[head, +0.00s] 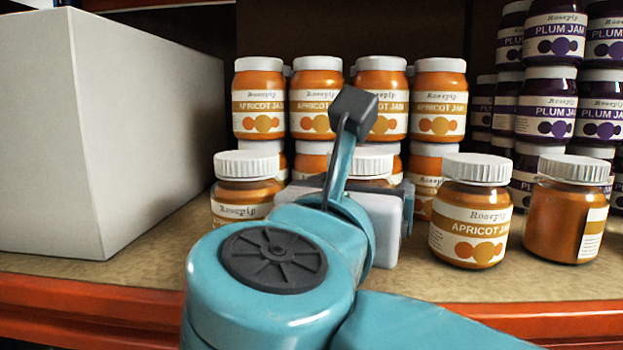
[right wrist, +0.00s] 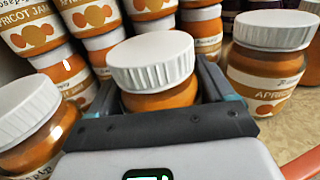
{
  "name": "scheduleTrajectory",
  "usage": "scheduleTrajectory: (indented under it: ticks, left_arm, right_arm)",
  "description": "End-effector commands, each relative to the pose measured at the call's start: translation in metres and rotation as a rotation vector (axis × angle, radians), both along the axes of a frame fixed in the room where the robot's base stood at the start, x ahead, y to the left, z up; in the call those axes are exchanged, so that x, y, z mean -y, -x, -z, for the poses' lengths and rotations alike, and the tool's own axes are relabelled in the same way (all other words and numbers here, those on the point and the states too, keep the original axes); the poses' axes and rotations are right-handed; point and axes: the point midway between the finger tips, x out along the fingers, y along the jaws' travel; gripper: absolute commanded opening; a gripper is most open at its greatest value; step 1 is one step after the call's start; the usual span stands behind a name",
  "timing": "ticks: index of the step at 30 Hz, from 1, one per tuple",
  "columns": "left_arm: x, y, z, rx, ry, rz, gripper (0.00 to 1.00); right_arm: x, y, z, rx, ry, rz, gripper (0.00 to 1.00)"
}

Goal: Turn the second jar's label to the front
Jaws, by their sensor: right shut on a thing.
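The second jar (head: 375,164) from the left in the front row is an apricot jam jar with a white ribbed lid. In the head view my right arm and gripper hide most of its body. In the right wrist view the same jar (right wrist: 155,62) stands between the fingers of my right gripper (right wrist: 158,88), which is shut on it. Only a plain orange band shows below its lid; its label is hidden. My left gripper is not in view.
Front-row neighbours are a partly hidden left jar (head: 243,180), a third jar (head: 470,212) with its label forward and a fourth jar (head: 566,212) with its label turned right. Stacked apricot jars (head: 440,98) stand behind. A white box (head: 150,130) is left; plum jars (head: 550,100) are right.

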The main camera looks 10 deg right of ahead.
Motion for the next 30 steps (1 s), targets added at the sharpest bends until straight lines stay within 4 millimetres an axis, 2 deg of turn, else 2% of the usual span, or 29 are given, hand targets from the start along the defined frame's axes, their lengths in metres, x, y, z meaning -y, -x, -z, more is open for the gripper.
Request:
scheduleTrajectory:
  ticks: [28,29,30]
  left_arm:
    - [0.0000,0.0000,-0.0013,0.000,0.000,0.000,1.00]
    - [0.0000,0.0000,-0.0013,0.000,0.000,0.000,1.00]
    - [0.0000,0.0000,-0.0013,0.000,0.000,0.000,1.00]
  right_arm:
    - [0.0010,0.0004,0.0045,0.001,-0.002,0.006,0.14]
    - [0.0009,0.0003,0.0045,0.001,-0.002,0.006,0.85]
    - [0.0008,0.0002,0.0046,0.001,-0.002,0.005,0.98]
